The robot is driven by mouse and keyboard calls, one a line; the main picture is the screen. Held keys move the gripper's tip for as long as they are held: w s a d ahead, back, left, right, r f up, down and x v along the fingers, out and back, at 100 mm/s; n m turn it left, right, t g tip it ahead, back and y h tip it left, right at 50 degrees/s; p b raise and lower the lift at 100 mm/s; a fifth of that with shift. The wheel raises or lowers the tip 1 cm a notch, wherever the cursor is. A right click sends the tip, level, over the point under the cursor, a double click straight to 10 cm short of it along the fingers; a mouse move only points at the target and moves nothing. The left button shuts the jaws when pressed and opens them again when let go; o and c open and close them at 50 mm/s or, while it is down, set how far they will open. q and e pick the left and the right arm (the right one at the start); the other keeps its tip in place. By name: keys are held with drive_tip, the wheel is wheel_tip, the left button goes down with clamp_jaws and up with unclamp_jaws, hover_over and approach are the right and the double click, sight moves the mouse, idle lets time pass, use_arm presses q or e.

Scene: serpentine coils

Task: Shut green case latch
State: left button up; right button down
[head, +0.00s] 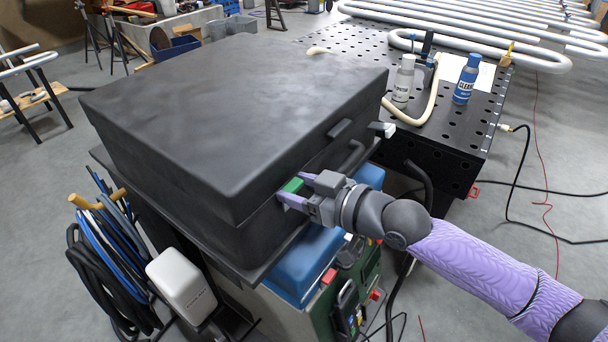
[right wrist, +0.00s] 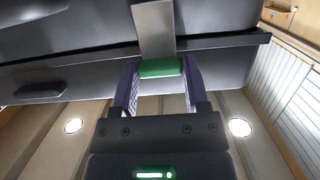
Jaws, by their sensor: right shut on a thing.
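The large black case (head: 230,110) stands with its lid down, and a dark seam runs along its front. The green latch (head: 293,185) is on the front face near the case's near corner. My right gripper (head: 297,188) is shut on it, one finger on each side. In the right wrist view the green latch (right wrist: 160,68) sits between both fingers of the right gripper (right wrist: 160,78), below a grey metal strip (right wrist: 154,28) that crosses the seam. I cannot tell whether the latch is fastened. My left gripper is not in view.
A pale latch (head: 382,129) and a dark handle (head: 350,157) are farther along the case front. A blue box (head: 307,262) lies below. The perforated black table (head: 445,130) at right holds a white bottle (head: 404,78) and a blue bottle (head: 467,80). Coiled hoses (head: 95,265) hang at left.

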drive_tip(key=shift+c, duration=0.4)
unclamp_jaws()
drive_tip(key=v, duration=1)
drive_tip(key=shift+b, duration=0.4)
drive_tip(key=shift+w, duration=0.1)
